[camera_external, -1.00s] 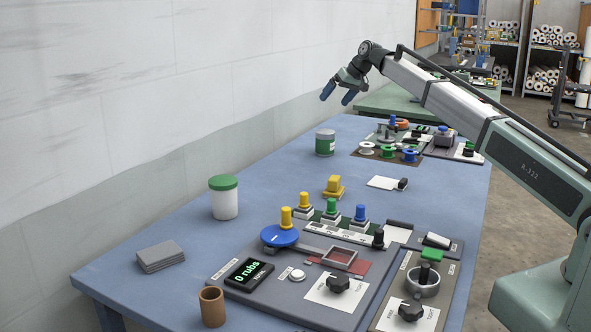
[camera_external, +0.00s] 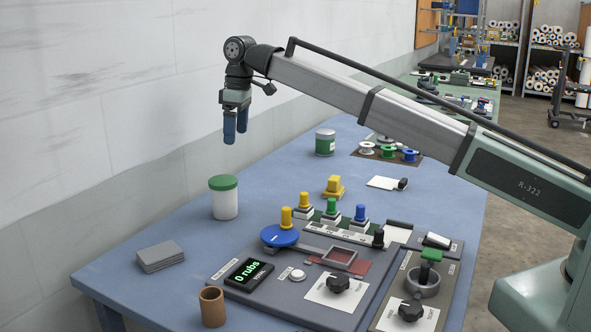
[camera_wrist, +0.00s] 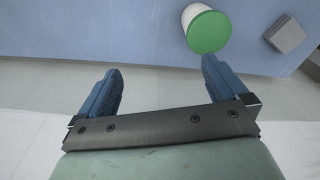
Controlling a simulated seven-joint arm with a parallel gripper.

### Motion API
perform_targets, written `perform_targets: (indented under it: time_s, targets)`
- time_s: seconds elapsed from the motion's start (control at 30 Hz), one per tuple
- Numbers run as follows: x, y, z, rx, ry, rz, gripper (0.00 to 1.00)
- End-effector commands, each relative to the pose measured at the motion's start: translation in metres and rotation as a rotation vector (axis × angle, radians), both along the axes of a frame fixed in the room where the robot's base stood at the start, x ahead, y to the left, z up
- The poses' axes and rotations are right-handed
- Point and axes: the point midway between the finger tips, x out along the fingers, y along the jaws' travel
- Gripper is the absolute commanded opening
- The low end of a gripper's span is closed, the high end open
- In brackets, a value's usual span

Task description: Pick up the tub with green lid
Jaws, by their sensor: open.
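The tub with green lid (camera_external: 224,198) is a white cylinder standing upright on the left part of the blue table. In the wrist view its green lid (camera_wrist: 208,32) shows at the top, just beyond the right fingertip. My gripper (camera_external: 235,138) hangs above the table, higher than the tub, with its blue fingers pointing down. In the wrist view the gripper (camera_wrist: 163,75) is open, with its two fingers wide apart and nothing between them. The tub is apart from the fingers.
A grey stack of sheets (camera_external: 160,256) and a brown cup (camera_external: 212,306) stand near the front. A green-and-white can (camera_external: 325,142) stands farther back. The panel with a blue disc (camera_external: 279,236) and knobs lies right of the tub. The wall is close on the left.

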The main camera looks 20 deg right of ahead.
Motion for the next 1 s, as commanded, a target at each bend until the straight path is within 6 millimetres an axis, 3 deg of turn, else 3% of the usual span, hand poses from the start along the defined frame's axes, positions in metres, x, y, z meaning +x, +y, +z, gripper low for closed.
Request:
perform_targets:
  time_s: [0.1, 0.3, 0.57, 1.0]
  targets:
    - [-0.036, 0.026, 0.002, -0.048, 0.008, 0.070, 1.00]
    - [-0.065, 0.044, 0.003, -0.090, 0.014, 0.126, 1.00]
    - [-0.069, 0.045, -0.013, -0.096, 0.017, 0.133, 1.00]
    - [-0.069, 0.046, -0.079, -0.094, 0.016, 0.132, 1.00]
